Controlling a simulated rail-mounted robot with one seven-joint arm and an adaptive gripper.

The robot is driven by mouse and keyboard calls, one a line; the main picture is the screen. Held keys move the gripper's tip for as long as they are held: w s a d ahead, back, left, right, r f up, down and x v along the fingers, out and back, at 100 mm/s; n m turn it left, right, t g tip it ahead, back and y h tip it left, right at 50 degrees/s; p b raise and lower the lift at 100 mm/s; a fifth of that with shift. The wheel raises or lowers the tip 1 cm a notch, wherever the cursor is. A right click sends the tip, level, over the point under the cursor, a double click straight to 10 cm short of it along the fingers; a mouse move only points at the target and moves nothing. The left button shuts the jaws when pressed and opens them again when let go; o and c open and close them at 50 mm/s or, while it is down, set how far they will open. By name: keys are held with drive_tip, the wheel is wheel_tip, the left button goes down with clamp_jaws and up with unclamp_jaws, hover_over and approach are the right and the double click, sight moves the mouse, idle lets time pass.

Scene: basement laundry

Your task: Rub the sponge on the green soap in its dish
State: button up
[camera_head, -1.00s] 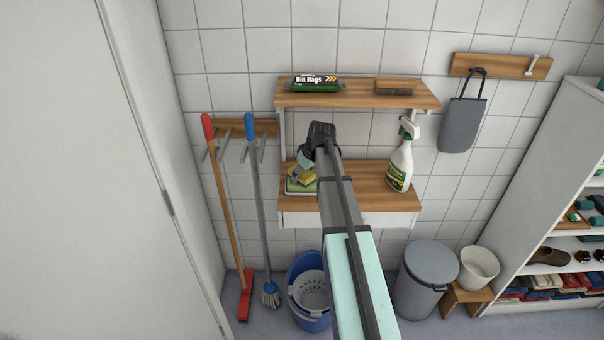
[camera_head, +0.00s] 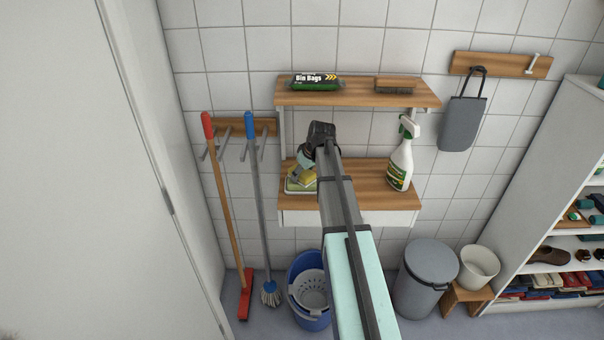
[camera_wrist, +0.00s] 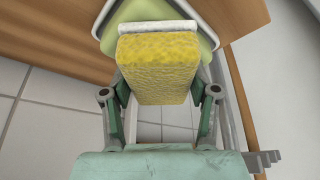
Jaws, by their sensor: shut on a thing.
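My gripper (camera_wrist: 160,92) is shut on the yellow sponge (camera_wrist: 161,68), with a finger on each side of it. The sponge has a pale layer along its far edge. Just beyond and partly behind the sponge lies the pale green soap (camera_wrist: 150,10) in its light-rimmed dish (camera_wrist: 212,30). In the head view, the sponge (camera_head: 305,176) is low over the dish (camera_head: 290,191) at the left end of the lower wooden shelf. My gripper (camera_head: 306,160) is above it, partly hidden by my arm. I cannot tell whether sponge and soap touch.
A spray bottle (camera_head: 401,165) stands at the right of the lower shelf (camera_head: 372,178). The upper shelf (camera_head: 355,97) above holds bin bags (camera_head: 315,83) and a brush (camera_head: 395,86). A broom (camera_head: 222,200) and mop (camera_head: 259,190) hang at left.

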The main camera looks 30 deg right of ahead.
idle(0.4)
drive_tip(key=shift+r+p, duration=1.75)
drive_tip(key=shift+r, duration=1.7)
